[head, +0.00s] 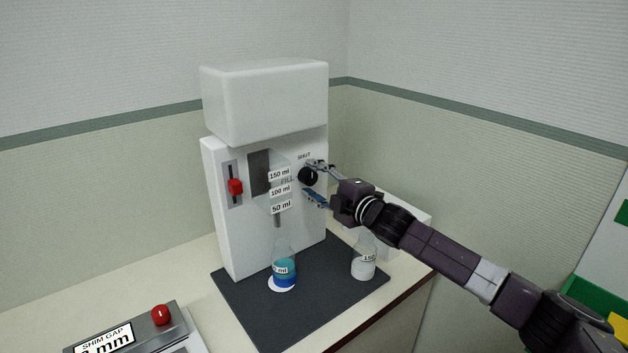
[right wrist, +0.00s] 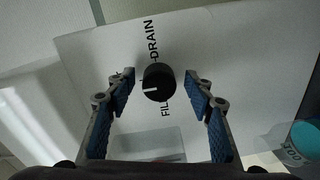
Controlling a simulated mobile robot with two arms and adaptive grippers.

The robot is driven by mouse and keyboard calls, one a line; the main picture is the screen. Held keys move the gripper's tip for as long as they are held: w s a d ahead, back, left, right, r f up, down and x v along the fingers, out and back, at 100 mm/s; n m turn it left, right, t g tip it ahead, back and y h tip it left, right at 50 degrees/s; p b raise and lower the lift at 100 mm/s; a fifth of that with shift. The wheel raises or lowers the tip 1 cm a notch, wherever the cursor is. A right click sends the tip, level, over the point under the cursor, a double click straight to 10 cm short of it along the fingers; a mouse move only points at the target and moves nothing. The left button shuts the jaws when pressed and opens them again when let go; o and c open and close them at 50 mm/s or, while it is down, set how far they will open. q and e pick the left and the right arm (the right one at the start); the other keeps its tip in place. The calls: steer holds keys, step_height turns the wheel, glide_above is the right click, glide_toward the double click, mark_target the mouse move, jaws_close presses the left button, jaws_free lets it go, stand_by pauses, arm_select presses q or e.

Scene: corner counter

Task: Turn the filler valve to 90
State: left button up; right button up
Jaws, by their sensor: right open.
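The filler valve is a round black knob (head: 308,176) on the front of the white filler machine (head: 230,250), right of the measuring tube (head: 277,200) marked 50, 100 and 150 ml. It also shows in the right wrist view (right wrist: 160,76), with FILL and DRAIN printed on opposite sides. Its white mark points left in that view, toward a label mostly hidden by a finger; the head view shows SHUT above the knob. My right gripper (head: 313,182) is open, its blue-padded fingers on either side of the knob with gaps showing. My left gripper is out of view.
A flask with blue liquid (head: 285,268) stands on a white disc below the tube. Another flask (head: 364,264) stands right on the dark mat (head: 310,310), below my right arm. A red slider (head: 235,187) is left of the tube. A SHIM GAP device (head: 135,332) sits front left.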

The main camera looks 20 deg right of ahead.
steer(key=shift+s+d, duration=0.15)
steer(key=shift+s, duration=0.1)
steer(key=v, duration=1.1)
steer(key=shift+s, duration=0.25)
